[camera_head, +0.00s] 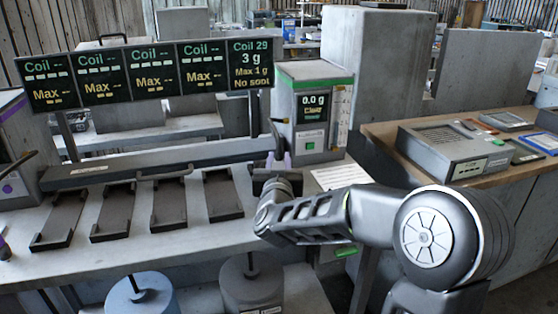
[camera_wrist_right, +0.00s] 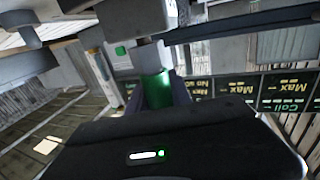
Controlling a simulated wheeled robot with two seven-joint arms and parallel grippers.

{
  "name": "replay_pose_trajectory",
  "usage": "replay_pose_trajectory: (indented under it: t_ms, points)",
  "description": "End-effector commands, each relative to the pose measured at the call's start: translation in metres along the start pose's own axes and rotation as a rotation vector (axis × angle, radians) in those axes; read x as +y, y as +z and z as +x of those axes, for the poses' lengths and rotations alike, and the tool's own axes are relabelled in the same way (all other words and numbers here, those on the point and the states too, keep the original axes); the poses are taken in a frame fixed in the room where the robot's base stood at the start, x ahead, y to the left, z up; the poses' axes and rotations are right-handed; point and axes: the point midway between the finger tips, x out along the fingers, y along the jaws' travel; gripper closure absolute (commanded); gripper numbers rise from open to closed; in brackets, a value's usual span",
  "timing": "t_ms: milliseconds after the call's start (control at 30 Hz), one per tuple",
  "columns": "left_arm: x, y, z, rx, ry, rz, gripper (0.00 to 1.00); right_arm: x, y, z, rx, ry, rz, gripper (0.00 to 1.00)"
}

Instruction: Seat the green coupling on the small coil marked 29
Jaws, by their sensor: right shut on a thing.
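The green coupling (camera_wrist_right: 157,92) shows in the right wrist view as a small bright green piece between the fingers of my right gripper (camera_wrist_right: 160,78), which is shut on it. In the head view my right gripper (camera_head: 277,170) is just in front of the green-topped box, above the back of the bench; the coupling is hidden there. The coil marked 29 cannot be told for certain in either view. The rightmost screen (camera_head: 252,64) reads "Coil 29", 3 g, Max 1 g, with a blurred last line.
The green-topped box (camera_head: 313,80) reads 0.0 g. Several dark trays (camera_head: 168,205) lie empty in a row on the grey bench (camera_head: 120,255). A blue drum (camera_head: 140,298) and a grey drum (camera_head: 250,292), each with a post, stand in front. A grey device (camera_head: 455,150) sits on the right-hand table.

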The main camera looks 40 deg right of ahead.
Motion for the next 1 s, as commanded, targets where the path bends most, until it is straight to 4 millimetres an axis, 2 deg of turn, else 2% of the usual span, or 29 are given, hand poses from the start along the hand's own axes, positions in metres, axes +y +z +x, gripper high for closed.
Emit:
replay_pose_trajectory:
  t_ms: [167, 200, 500, 833, 1000]
  points:
    - [-0.002, 0.000, 0.004, 0.000, 0.000, 0.000, 0.64, 0.000, 0.004, 0.000, 0.001, 0.000, 0.000, 1.00]
    - [-0.002, 0.000, 0.004, 0.000, 0.000, 0.000, 0.64, 0.000, 0.004, 0.000, 0.002, 0.000, 0.000, 0.74]
    - [-0.001, 0.000, 0.003, 0.000, 0.000, 0.000, 0.64, 0.000, 0.004, 0.000, 0.001, 0.000, 0.000, 0.49]
    - [-0.002, 0.000, 0.004, 0.000, 0.000, 0.001, 0.64, 0.000, 0.004, -0.003, -0.001, -0.001, 0.000, 0.49]
    - [-0.002, 0.000, 0.004, 0.000, 0.000, 0.001, 0.64, 0.000, 0.004, -0.021, 0.000, -0.001, 0.000, 0.49]
